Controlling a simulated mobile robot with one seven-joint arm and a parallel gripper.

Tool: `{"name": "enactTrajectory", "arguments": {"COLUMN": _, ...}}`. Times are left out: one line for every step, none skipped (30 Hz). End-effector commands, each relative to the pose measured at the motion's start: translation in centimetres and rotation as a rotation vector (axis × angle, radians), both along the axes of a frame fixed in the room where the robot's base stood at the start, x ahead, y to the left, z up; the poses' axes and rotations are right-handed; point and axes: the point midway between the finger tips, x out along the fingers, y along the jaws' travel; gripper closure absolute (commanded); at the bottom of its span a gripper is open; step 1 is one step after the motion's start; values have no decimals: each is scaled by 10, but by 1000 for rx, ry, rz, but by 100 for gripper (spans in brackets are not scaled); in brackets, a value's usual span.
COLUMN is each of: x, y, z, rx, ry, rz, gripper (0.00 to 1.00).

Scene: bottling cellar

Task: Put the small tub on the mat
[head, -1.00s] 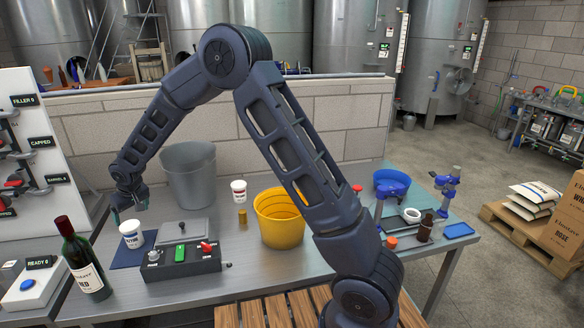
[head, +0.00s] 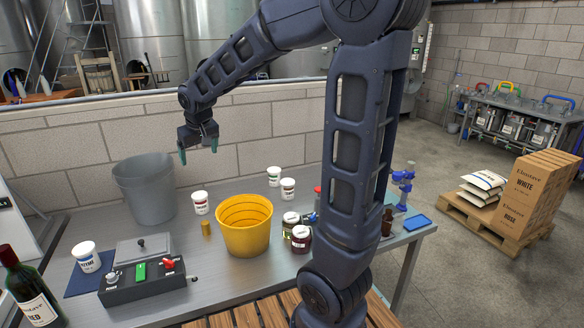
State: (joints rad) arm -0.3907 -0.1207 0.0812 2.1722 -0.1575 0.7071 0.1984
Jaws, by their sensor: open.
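A small white tub (head: 85,255) with a dark blue label stands upright on the dark blue mat (head: 77,286) at the left of the steel table. The tub covers the mat's upper part, and nothing touches it. My gripper (head: 199,154) is open and empty. It hangs high above the back of the table, up and to the right of the tub and well clear of it. Other small white tubs stand behind the yellow bucket, one with a red label (head: 200,203) and two farther right (head: 274,175) (head: 288,189).
A grey bin (head: 146,193), a yellow bucket (head: 246,235) and a black control box (head: 142,285) stand on the table. A wine bottle (head: 31,295) is at the left front. Two jars (head: 301,239) stand right of the bucket. A block wall (head: 60,150) rises behind.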

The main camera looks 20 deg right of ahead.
Motion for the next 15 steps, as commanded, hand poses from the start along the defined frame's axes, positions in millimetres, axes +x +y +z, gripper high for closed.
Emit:
{"name": "enactTrajectory", "arguments": {"x": -10, "y": -20, "z": 8, "rx": 3, "ry": -5, "rz": -27, "gripper": 12}}
{"name": "enactTrajectory", "arguments": {"x": -16, "y": -31, "z": 11, "rx": 3, "ry": -4, "rz": -40, "gripper": 12}}
{"name": "enactTrajectory", "arguments": {"x": -24, "y": -45, "z": 15, "rx": 4, "ry": -3, "rz": -57, "gripper": 12}}
{"name": "enactTrajectory", "arguments": {"x": -31, "y": -55, "z": 17, "rx": 5, "ry": -4, "rz": -70, "gripper": 12}}
{"name": "enactTrajectory", "arguments": {"x": -38, "y": -65, "z": 20, "rx": 7, "ry": -4, "rz": -83, "gripper": 12}}
{"name": "enactTrajectory", "arguments": {"x": -47, "y": -78, "z": 22, "rx": 7, "ry": -2, "rz": -101, "gripper": 12}}
{"name": "enactTrajectory", "arguments": {"x": -54, "y": -87, "z": 25, "rx": 8, "ry": -3, "rz": -112, "gripper": 12}}
{"name": "enactTrajectory", "arguments": {"x": -62, "y": -96, "z": 26, "rx": 11, "ry": -2, "rz": -126, "gripper": 12}}
{"name": "enactTrajectory", "arguments": {"x": -72, "y": -108, "z": 28, "rx": 12, "ry": -1, "rz": -143, "gripper": 12}}
{"name": "enactTrajectory", "arguments": {"x": -80, "y": -116, "z": 29, "rx": 14, "ry": -1, "rz": -155, "gripper": 12}}
{"name": "enactTrajectory", "arguments": {"x": -88, "y": -124, "z": 30, "rx": 15, "ry": 0, "rz": -166, "gripper": 12}}
{"name": "enactTrajectory", "arguments": {"x": -98, "y": -135, "z": 31, "rx": 19, "ry": 0, "rz": -185, "gripper": 12}}
{"name": "enactTrajectory", "arguments": {"x": -107, "y": -142, "z": 31, "rx": 22, "ry": 2, "rz": -197, "gripper": 12}}
{"name": "enactTrajectory", "arguments": {"x": -115, "y": -149, "z": 32, "rx": 25, "ry": 2, "rz": -209, "gripper": 12}}
{"name": "enactTrajectory", "arguments": {"x": -126, "y": -159, "z": 31, "rx": 27, "ry": 2, "rz": -223, "gripper": 12}}
